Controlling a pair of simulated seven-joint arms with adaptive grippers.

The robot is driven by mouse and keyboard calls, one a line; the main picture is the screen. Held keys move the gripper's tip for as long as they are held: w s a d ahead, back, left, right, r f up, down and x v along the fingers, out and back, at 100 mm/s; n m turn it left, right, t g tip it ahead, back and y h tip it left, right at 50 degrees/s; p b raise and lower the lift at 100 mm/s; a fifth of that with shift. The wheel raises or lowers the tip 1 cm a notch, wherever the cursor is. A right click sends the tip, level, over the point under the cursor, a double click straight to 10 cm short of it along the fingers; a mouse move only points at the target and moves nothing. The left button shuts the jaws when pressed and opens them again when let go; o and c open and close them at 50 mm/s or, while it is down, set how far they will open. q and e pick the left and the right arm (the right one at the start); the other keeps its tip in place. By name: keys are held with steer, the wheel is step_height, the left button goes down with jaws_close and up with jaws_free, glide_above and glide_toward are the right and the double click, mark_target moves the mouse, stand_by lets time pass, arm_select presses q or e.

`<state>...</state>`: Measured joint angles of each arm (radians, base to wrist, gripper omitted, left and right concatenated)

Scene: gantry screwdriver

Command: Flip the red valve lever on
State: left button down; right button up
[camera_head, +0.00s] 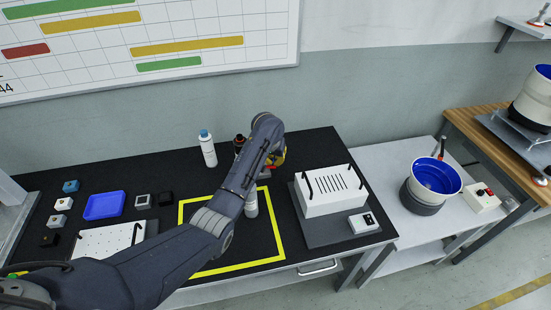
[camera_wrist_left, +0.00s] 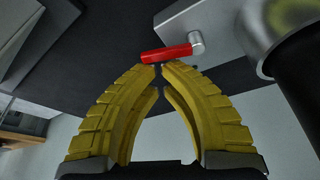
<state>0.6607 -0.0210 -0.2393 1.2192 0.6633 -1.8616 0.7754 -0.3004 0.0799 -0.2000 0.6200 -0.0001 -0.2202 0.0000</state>
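The red valve lever (camera_wrist_left: 166,54) shows in the left wrist view as a short red bar lying crosswise. Its right end joins a round silver pivot (camera_wrist_left: 196,43). My left gripper (camera_wrist_left: 161,67) has yellow ribbed fingers that meet at the tips just below the lever's middle. The tips are touching or nearly touching the lever; I cannot tell which. Nothing shows between the fingers. In the head view my left gripper (camera_head: 278,157) is at the back of the black table, mostly hidden behind my wrist, and the lever is hard to make out there. My right gripper is not in view.
A white bottle with a blue cap (camera_head: 208,150) stands left of my gripper, and a grey-white bottle (camera_head: 251,203) stands near my forearm. A white box with black handles (camera_head: 330,190) is to the right. A yellow outline (camera_head: 279,226) marks mostly clear table.

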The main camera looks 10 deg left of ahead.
arm_select(q)
steer(key=m, duration=0.1)
steer(key=s+m+h, duration=0.1)
steer(key=shift+d+m, duration=0.3)
steer(key=shift+m, duration=0.1)
steer(key=s+m, duration=0.1)
steer(key=m+h, duration=0.1)
steer(key=m, duration=0.1)
steer(key=shift+s+d+m+g, duration=0.15)
steer(key=shift+s+m+g, duration=0.15)
steer(key=shift+s, duration=0.05)
steer(key=m, duration=0.1)
steer(key=s+m, duration=0.1)
steer(key=m, duration=0.1)
steer(key=shift+s+g+h, duration=0.2)
steer(key=shift+g+h, duration=0.2)
steer(key=shift+s+a+m+g+h, duration=0.15)
steer(key=shift+s+m+g, duration=0.15)
steer(key=shift+m, duration=0.6)
steer(key=shift+s+a+m+g+h, duration=0.2)
steer(key=shift+s+m, duration=0.15)
steer(key=shift+m, duration=0.55)
steer(key=v, duration=1.2)
steer(key=shift+d, duration=0.1)
